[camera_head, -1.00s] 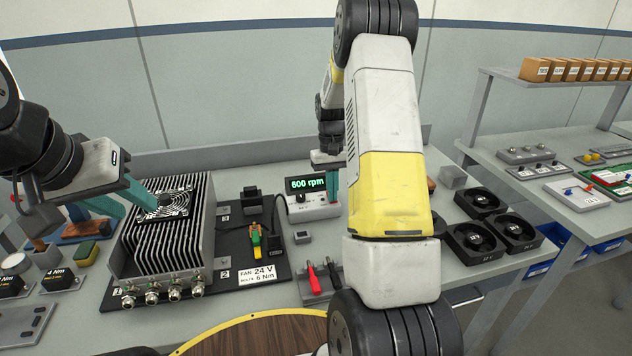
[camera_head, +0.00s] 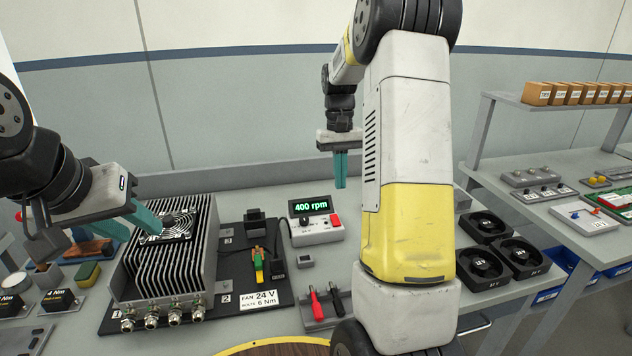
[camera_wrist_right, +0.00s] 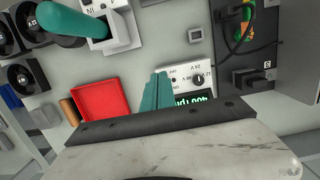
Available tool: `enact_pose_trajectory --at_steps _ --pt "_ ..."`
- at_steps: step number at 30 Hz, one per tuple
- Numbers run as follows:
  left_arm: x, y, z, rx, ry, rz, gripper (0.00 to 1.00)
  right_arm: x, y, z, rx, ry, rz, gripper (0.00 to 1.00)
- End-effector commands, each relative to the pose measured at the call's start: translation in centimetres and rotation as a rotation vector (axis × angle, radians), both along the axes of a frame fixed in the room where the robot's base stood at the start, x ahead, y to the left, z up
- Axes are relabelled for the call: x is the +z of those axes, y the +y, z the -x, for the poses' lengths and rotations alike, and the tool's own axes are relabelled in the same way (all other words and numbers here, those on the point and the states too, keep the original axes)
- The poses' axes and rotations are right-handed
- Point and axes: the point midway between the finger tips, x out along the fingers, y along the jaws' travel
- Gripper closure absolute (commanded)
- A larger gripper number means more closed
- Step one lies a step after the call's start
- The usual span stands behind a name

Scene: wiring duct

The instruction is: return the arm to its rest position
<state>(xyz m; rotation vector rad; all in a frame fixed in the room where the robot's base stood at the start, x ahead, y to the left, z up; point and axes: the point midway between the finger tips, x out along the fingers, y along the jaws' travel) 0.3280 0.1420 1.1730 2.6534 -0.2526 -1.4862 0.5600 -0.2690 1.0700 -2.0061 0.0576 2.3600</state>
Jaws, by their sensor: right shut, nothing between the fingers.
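My right gripper (camera_head: 341,168) is raised above the bench behind the display box (camera_head: 315,220), its teal fingers together and empty. In the right wrist view the closed fingers (camera_wrist_right: 155,93) overlap the edge of the display box (camera_wrist_right: 189,80). My right arm's white and yellow link (camera_head: 408,180) stands large in front. My left gripper (camera_head: 136,226) is over the left side of the finned housing, its teal fingers apart, one tip close to the fan (camera_head: 178,224). The display reads 400 rpm.
The finned housing (camera_head: 155,275) stands on a black board (camera_head: 232,290). Red and black probes (camera_head: 325,300) lie in front. Several black fans (camera_head: 482,262) sit at right. The right wrist view shows a red bin (camera_wrist_right: 100,102) and a teal handle (camera_wrist_right: 70,22). My arm link hides part of the bench.

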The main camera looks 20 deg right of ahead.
Motion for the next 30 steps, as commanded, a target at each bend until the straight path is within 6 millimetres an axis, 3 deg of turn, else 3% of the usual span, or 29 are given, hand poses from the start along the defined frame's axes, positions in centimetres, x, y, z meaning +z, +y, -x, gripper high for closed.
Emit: enact_pose_trajectory --at_steps 5,10,15,21,27,30 --pt "0.0 0.0 0.0 0.000 0.000 0.000 0.64 0.7 0.2 0.3 0.001 -0.010 -0.003 1.00" --pt "0.0 0.0 0.0 0.000 0.000 0.000 0.64 3.9 1.9 2.6 0.010 -0.102 -0.027 1.00" --pt "0.0 0.0 0.0 0.000 0.000 0.000 0.64 8.0 5.1 7.3 0.032 -0.256 -0.067 1.00" --pt "0.0 0.0 0.0 0.000 0.000 0.000 0.64 10.8 8.5 13.6 0.059 -0.439 -0.111 1.00" --pt "0.0 0.0 0.0 0.000 0.000 0.000 0.64 11.3 11.2 19.5 0.083 -0.602 -0.146 1.00" --pt "0.0 0.0 0.0 0.000 0.000 0.000 0.64 10.9 12.0 21.4 0.089 -0.660 -0.158 1.00"
